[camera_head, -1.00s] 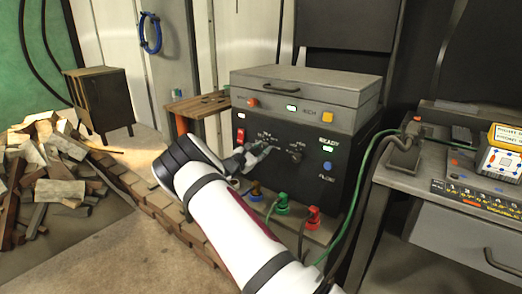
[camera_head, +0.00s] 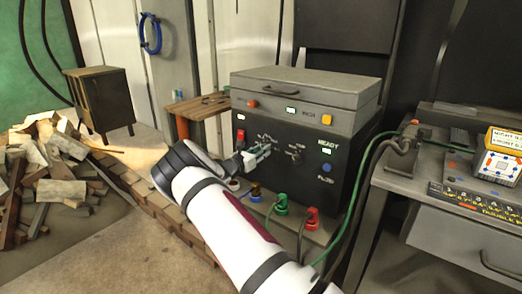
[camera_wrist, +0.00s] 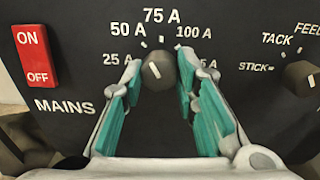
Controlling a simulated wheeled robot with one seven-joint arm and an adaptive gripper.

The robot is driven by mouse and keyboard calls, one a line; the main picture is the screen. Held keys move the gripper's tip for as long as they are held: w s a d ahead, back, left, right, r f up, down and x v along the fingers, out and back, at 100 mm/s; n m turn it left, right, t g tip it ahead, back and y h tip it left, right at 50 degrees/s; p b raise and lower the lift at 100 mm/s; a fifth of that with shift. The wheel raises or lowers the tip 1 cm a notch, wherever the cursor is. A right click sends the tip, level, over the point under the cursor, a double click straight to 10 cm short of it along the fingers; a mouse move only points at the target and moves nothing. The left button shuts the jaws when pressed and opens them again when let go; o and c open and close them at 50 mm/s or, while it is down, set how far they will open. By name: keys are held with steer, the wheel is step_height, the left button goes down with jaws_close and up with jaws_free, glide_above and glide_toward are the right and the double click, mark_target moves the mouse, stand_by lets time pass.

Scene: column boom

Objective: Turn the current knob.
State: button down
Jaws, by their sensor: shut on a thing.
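The current knob (camera_wrist: 158,72) is a dark round knob with a white pointer line. It sits below the 50 A, 75 A and 100 A labels on a black panel. Its line points close to straight up, slightly to the left. My gripper (camera_wrist: 159,66) has its teal-padded fingers on either side of the knob and is shut on it. In the head view my gripper (camera_head: 258,153) is at the front of the welder box (camera_head: 300,125) and hides most of the knob.
A red ON/OFF mains switch (camera_wrist: 36,56) is left of the knob. A second knob (camera_wrist: 302,76) with STICK and TACK labels is to the right. Coloured plugs and cables, including a green plug (camera_head: 281,205), are below the panel. A side bench (camera_head: 455,195) stands at the right.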

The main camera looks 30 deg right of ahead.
steer(key=shift+n, duration=1.4)
steer(key=c, duration=1.2)
jaws_free()
steer(key=shift+c, duration=0.2)
steer(key=v, duration=1.2)
